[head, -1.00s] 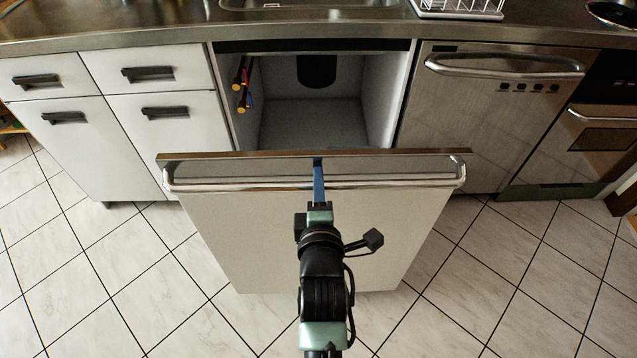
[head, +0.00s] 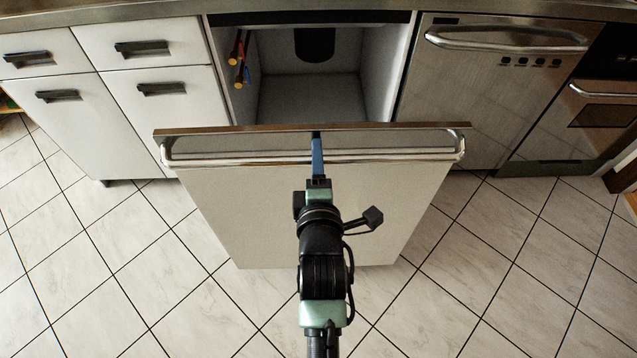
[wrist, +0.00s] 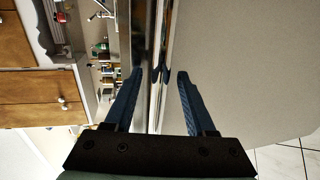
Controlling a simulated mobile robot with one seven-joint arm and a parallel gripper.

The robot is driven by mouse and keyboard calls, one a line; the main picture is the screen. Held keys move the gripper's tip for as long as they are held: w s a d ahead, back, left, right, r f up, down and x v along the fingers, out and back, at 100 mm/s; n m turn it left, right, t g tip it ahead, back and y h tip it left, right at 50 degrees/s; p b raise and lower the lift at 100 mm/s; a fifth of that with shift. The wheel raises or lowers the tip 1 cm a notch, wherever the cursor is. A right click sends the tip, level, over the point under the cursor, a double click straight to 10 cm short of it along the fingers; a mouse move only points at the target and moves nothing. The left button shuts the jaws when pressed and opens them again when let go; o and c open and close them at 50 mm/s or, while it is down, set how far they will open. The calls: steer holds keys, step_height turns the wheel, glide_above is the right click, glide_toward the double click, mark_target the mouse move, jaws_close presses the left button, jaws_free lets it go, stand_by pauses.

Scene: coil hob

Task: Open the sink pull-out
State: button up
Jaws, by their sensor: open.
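The sink pull-out's pale front panel (head: 315,215) stands well out from its cabinet, with the dark interior (head: 312,98) open behind it. A metal bar handle (head: 230,160) runs along the panel's top. My gripper (head: 317,150) is at the middle of this handle. In the wrist view, the blue fingers of my gripper (wrist: 159,76) are apart, one on either side of the handle bar (wrist: 163,55). The panel (wrist: 240,65) fills the right of that view. I cannot tell whether either finger touches the bar.
White drawers and doors (head: 150,80) with black handles stand left of the opening. A steel-fronted dishwasher (head: 490,95) and an oven (head: 575,125) stand to the right. Tools with red and yellow handles (head: 240,60) hang inside the cabinet. The tiled floor (head: 110,260) is clear on both sides.

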steer(key=s+r+p, duration=0.1)
steer(key=s+r, duration=0.1)
steer(key=s, duration=0.9)
steer(key=shift+s+r, duration=0.2)
steer(key=shift+s, duration=0.2)
